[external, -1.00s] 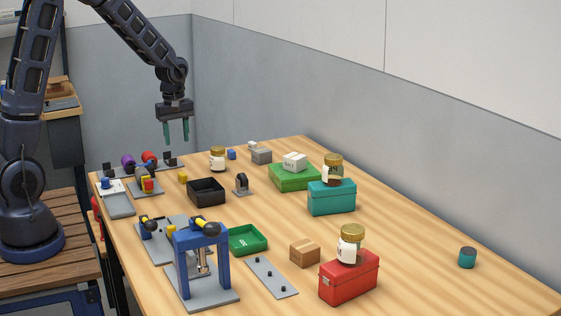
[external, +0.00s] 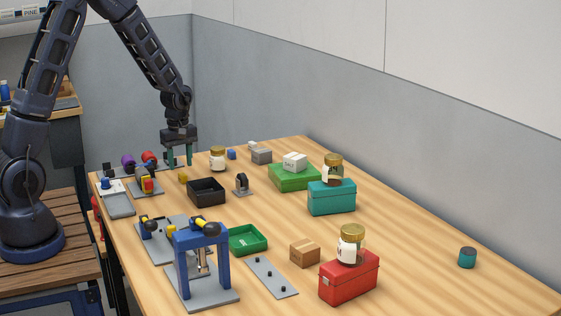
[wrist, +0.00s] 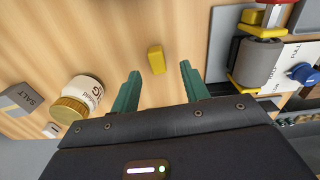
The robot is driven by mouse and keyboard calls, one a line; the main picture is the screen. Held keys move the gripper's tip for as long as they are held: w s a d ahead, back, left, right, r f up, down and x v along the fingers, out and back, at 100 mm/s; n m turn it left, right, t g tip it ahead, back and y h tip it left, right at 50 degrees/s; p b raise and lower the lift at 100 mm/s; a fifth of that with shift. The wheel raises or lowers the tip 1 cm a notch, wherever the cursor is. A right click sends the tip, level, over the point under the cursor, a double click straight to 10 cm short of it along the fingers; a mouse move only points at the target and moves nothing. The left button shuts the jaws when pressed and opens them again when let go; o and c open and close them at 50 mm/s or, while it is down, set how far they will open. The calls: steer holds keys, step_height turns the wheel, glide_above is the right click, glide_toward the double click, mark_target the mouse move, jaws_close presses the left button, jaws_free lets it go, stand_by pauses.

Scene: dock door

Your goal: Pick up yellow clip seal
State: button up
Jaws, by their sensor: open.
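A small yellow block (external: 183,177), which looks like the yellow clip seal, lies on the wooden table left of the black open bin (external: 206,192). It also shows in the wrist view (wrist: 156,60), framed between my two teal fingers and a little beyond their tips. My gripper (external: 179,164) is open and empty, pointing down, and hangs above the table near the block. The fingers also show in the wrist view (wrist: 159,75), apart from the block. Another small yellow piece (external: 171,230) is on a grey plate nearer the front.
A jar (wrist: 84,95) with a gold lid stands to one side of my gripper in the wrist view. A grey roller with yellow ends (wrist: 257,62) and red parts is on the other side. Bare table surrounds the block. A grey wall (external: 280,110) runs behind the table.

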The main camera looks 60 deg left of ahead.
mark_target(182, 173)
steer(key=shift+w+a+f, duration=0.1)
steer(key=shift+w+f, duration=0.1)
steer(key=shift+f, duration=1.75)
jaws_close()
